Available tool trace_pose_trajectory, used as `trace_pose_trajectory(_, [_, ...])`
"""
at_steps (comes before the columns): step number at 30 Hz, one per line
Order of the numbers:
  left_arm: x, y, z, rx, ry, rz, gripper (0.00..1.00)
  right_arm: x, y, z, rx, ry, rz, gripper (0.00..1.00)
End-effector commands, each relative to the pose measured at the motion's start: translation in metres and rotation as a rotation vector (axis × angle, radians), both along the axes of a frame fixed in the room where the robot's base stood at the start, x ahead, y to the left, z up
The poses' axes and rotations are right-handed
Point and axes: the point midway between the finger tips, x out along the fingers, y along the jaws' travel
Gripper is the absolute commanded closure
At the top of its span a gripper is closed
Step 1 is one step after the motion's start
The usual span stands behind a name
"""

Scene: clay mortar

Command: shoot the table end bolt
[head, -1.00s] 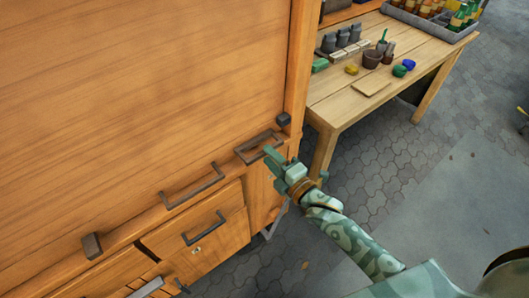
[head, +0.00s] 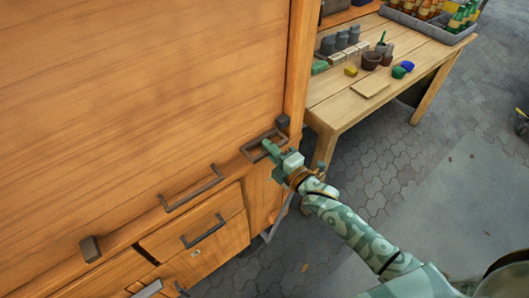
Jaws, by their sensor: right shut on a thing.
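A dark rectangular loop handle (head: 252,152) sits at the right end of the ledge below a large wooden panel (head: 150,100). I take it for the table end bolt, though its bolt parts are not clear. My right gripper (head: 271,148) is shut on this handle, with its green fingers at the right part of the loop. The fingers and hand hide part of the handle. A small dark block (head: 283,121) stands just above it on the panel's edge. My left gripper is out of view.
Dark pull handles (head: 192,187) and (head: 203,230) mark the ledge and a drawer to the left. A light wooden workbench (head: 345,105) with pots, coloured lumps and a bottle crate (head: 425,26) stands behind at right. Paved floor (head: 375,165) lies open at right.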

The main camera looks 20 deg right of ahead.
Motion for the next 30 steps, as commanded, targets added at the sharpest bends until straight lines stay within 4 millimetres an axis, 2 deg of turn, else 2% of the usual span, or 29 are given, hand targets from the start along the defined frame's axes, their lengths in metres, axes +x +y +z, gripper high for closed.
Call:
trace_pose_trajectory(3, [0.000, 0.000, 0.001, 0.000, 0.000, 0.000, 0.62, 0.008, -0.021, 0.000, -0.005, 0.000, -0.002, 1.00])
trace_pose_trajectory(6, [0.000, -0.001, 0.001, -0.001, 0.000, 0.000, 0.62, 0.010, -0.029, 0.000, -0.004, 0.001, -0.002, 1.00])
trace_pose_trajectory(14, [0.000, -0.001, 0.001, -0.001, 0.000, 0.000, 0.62, 0.011, -0.032, 0.000, -0.004, 0.001, -0.004, 1.00])
trace_pose_trajectory(15, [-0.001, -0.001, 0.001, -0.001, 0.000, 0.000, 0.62, 0.011, -0.032, 0.000, -0.004, 0.001, -0.004, 0.79])
trace_pose_trajectory(17, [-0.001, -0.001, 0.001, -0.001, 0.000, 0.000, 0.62, 0.011, -0.032, 0.000, -0.004, 0.001, -0.004, 0.62])
trace_pose_trajectory(26, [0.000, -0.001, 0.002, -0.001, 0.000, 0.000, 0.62, 0.009, -0.030, 0.000, -0.001, 0.001, -0.002, 0.62])
trace_pose_trajectory(30, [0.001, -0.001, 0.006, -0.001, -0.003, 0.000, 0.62, -0.004, -0.035, 0.001, -0.001, 0.002, -0.002, 0.62])
